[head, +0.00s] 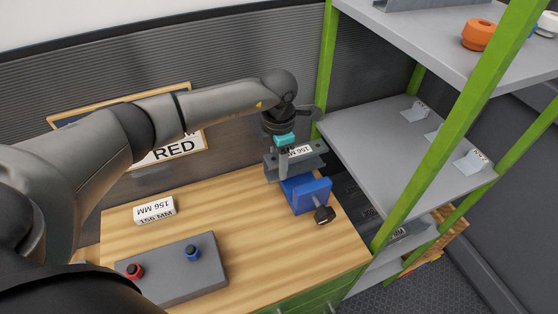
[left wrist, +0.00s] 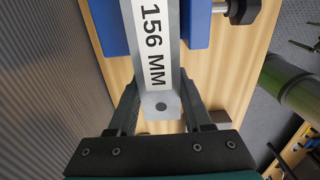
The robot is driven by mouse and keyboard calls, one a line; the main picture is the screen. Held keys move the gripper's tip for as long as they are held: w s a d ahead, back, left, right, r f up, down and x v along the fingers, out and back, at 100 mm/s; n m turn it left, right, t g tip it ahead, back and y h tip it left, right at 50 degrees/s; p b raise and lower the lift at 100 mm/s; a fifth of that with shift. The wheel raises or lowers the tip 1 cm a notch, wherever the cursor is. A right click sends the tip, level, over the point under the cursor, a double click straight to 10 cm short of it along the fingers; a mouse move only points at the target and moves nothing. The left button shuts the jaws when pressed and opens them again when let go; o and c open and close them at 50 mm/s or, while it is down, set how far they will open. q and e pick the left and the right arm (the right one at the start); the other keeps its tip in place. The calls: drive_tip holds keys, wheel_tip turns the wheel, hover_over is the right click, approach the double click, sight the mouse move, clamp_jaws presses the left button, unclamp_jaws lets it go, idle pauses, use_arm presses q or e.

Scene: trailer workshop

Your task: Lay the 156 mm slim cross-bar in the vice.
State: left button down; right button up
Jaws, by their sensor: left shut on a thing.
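The slim cross-bar (head: 312,161) is grey with a white 156 MM label. My left gripper (head: 283,162) is shut on it from above, at the vice. In the left wrist view the fingers sit on either side of the near end of the bar (left wrist: 162,108). The blue vice (head: 311,196) stands at the bench's right back corner. In the left wrist view, blue vice parts (left wrist: 196,25) flank the bar on both sides. I cannot tell whether the bar rests in the vice or hangs just above it. My right gripper is not in view.
A white 156 MM block (head: 154,209) lies on the wooden bench (head: 245,220). A grey panel (head: 180,280) with a red and a blue knob is at the front. Green-posted shelves (head: 400,145) stand close right of the vice. A RED sign hangs on the wall behind.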

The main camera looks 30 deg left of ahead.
use_arm(q)
drive_tip(key=shift+f+b, duration=3.15)
drive_tip(key=shift+f, duration=0.9)
drive_tip(key=shift+c, duration=1.2)
unclamp_jaws()
wheel_tip(320, 180, up, 15)
drive_tip(key=shift+r, duration=0.15)
drive_tip(key=shift+p, duration=0.3)
